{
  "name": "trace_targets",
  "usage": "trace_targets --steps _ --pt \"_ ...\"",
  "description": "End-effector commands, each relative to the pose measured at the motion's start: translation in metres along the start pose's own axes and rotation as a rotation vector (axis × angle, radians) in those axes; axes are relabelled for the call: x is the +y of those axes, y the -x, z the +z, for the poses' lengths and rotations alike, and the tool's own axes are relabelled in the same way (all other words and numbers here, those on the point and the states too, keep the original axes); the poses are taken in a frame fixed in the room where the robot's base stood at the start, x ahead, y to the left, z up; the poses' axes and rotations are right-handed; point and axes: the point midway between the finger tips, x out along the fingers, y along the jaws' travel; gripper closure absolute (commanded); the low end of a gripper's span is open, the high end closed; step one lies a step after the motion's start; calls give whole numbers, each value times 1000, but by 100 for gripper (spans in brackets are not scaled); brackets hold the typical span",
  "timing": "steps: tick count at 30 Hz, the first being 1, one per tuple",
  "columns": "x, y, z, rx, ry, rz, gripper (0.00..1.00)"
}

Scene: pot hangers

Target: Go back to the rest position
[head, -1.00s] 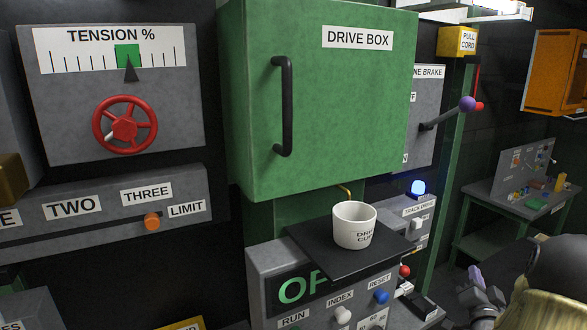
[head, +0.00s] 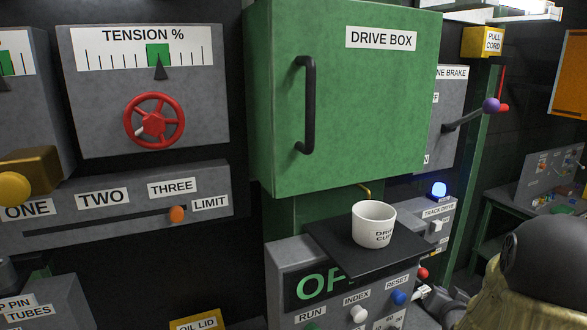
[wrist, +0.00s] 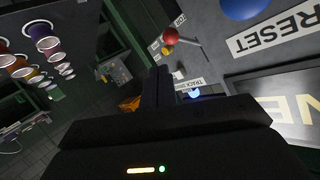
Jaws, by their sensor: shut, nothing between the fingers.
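My gripper (wrist: 157,90) shows in the wrist view as two dark fingers pressed together, with nothing held between them. It is in the air close to a grey control panel with a blue RESET button (wrist: 243,6). In the head view my dark, rounded arm is at the lower right, beside the OFF panel; the fingertips cannot be made out clearly there.
The green drive box (head: 345,95) is closed. A white drip cup (head: 373,225) stands upright on a dark shelf (head: 340,247) above the panel. A lever with a purple knob (head: 491,105) sticks out at right. A red handwheel (head: 154,121) is at left.

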Motion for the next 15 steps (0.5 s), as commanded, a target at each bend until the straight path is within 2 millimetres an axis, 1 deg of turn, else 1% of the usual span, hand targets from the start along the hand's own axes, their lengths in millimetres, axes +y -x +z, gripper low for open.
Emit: trace_targets --steps 1,5,8,11,12,14,15 --pt "-16 7 12 -63 42 4 100" --pt "-42 31 48 -242 146 30 100" --pt "-59 56 75 -380 227 40 100" --pt "-73 85 101 -519 309 43 100" --pt "-78 99 111 -575 340 41 100" --pt "-84 120 126 -659 391 35 100" --pt "-88 135 135 -716 423 30 100"
